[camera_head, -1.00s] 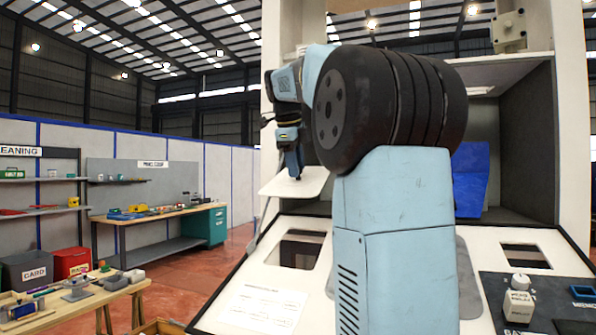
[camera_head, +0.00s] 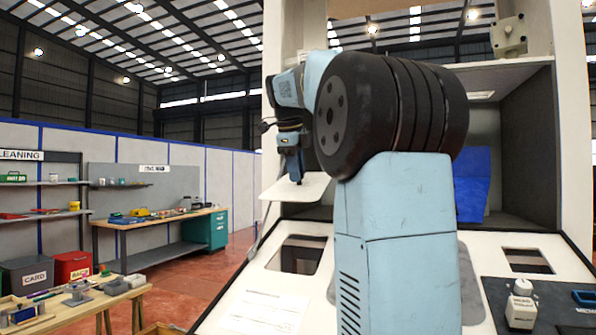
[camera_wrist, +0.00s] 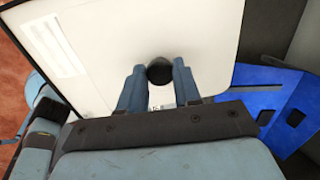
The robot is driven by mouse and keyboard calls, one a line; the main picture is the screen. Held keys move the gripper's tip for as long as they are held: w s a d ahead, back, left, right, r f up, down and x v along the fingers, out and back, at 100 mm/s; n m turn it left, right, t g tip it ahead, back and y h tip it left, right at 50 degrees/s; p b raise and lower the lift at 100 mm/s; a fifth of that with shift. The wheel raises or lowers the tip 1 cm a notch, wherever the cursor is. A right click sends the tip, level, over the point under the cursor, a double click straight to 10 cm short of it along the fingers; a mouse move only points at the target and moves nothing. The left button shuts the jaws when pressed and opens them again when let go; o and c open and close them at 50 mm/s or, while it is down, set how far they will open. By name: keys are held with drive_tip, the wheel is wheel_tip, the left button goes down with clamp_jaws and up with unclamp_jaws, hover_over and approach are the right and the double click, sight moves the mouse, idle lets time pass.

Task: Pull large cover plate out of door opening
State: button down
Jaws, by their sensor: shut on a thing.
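The large cover plate (camera_wrist: 100,50) is a white, round-cornered panel with a black knob (camera_wrist: 160,71) and a pale label strip. My gripper (camera_wrist: 160,80) is shut on the knob, one blue finger on each side. In the head view the plate (camera_head: 312,188) is held nearly flat beside the white cabinet's left side, above the sloping front panel. My gripper (camera_head: 297,180) points down onto it. My own arm hides the plate's right end and the middle of the cabinet. I cannot tell whether the plate touches the door opening.
The sloping white panel (camera_head: 235,300) has rectangular cutouts and a paper sheet. A blue piece (camera_head: 472,185) stands inside the grey cabinet bay; blue parts (camera_wrist: 285,100) also lie right of the plate in the wrist view. Workbenches (camera_head: 165,217) stand left, with open red floor between.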

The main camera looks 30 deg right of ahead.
drive_tip(key=v, duration=0.7)
idle(0.7)
idle(0.4)
